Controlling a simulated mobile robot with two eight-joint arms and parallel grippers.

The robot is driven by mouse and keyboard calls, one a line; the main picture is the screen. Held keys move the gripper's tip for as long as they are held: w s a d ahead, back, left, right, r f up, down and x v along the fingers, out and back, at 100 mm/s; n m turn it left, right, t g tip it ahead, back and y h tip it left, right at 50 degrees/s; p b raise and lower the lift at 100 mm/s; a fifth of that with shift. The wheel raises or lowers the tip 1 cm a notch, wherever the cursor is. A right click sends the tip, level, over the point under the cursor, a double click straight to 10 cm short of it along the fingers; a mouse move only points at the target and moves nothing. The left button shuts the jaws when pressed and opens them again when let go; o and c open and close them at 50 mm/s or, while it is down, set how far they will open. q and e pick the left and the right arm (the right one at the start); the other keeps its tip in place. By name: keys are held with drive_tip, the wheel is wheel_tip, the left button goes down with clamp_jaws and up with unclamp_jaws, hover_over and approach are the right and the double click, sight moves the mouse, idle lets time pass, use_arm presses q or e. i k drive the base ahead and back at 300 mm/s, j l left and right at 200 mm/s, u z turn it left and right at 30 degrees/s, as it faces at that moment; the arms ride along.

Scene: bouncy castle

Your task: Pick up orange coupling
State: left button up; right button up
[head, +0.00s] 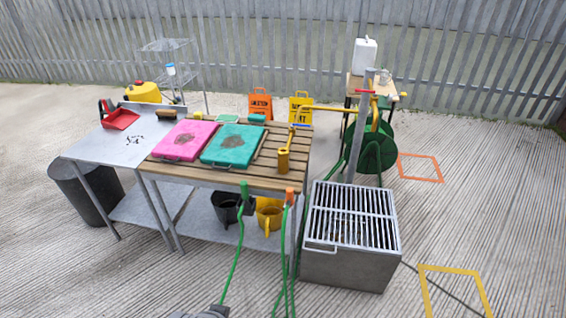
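The orange coupling (290,195) is a small upright piece at the front right edge of the slatted wooden table, on top of a green hose (286,250) that hangs to the ground. A similar green coupling (245,190) stands at the same edge to its left, on another green hose. A dark grey part, seemingly my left gripper (208,313), just shows at the bottom edge, well below and left of the orange coupling. Its fingers are cut off, so its opening cannot be told. My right gripper is out of view.
The slatted table (165,168) holds a pink case (186,140), a teal case (230,146) and a yellow tool (283,160). Below are a black bucket (226,206) and yellow bucket (269,213). A grated metal box (350,268) stands close right. The front floor is mostly clear.

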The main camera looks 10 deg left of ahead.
sight(289, 200)
drive_tip(key=i, duration=1.4)
drive_tip(key=j+u, duration=0.05)
drive_tip(key=j, duration=0.05)
